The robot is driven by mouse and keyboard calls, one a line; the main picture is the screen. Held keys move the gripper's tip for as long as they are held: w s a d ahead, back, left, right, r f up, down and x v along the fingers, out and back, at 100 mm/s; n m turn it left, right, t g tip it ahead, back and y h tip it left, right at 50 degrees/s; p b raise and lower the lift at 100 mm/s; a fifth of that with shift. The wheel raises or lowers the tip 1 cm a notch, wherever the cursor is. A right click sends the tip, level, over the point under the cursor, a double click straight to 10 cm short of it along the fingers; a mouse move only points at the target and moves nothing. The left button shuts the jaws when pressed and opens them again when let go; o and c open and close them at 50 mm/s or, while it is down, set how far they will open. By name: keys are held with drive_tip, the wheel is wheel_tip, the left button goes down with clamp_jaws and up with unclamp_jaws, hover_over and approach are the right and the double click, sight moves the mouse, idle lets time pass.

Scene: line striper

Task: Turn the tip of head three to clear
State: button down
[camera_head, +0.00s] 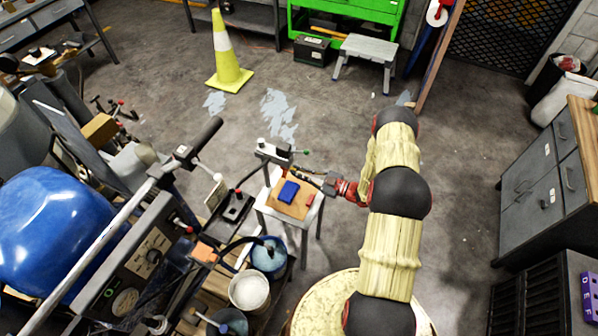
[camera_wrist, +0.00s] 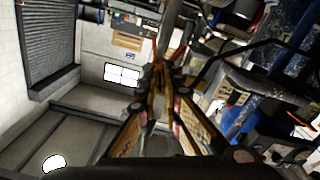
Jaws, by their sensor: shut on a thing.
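A grey spray head (camera_head: 268,152) with a green-ended lever stands above a small white table at the middle of the head view. My gripper (camera_head: 300,173) reaches in from the right, just below this head. In the wrist view my gripper's fingers (camera_wrist: 160,72) come together and are shut on a small part at the head, probably its tip. The fingers hide most of the tip, so I cannot tell which way it points. No number shows on the head, so I cannot confirm that it is head three.
The small table (camera_head: 272,213) bears a brown board with a blue block (camera_head: 289,191) and a small red piece. The striper with its blue tank (camera_head: 55,235) and buckets (camera_head: 249,291) crowd the left. A yellow cone (camera_head: 228,55) stands behind.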

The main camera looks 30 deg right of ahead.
drive_tip(key=shift+w+r+m+p, duration=0.1)
drive_tip(key=shift+r+m+p, duration=0.05)
drive_tip(key=shift+m+p, duration=0.65)
drive_tip(key=shift+m, duration=0.3)
drive_tip(key=c, duration=2.2)
unclamp_jaws()
drive_tip(key=shift+a, duration=0.15)
drive_tip(key=o, duration=0.3)
drive_tip(key=shift+o, duration=1.4)
drive_tip(key=o, duration=0.3)
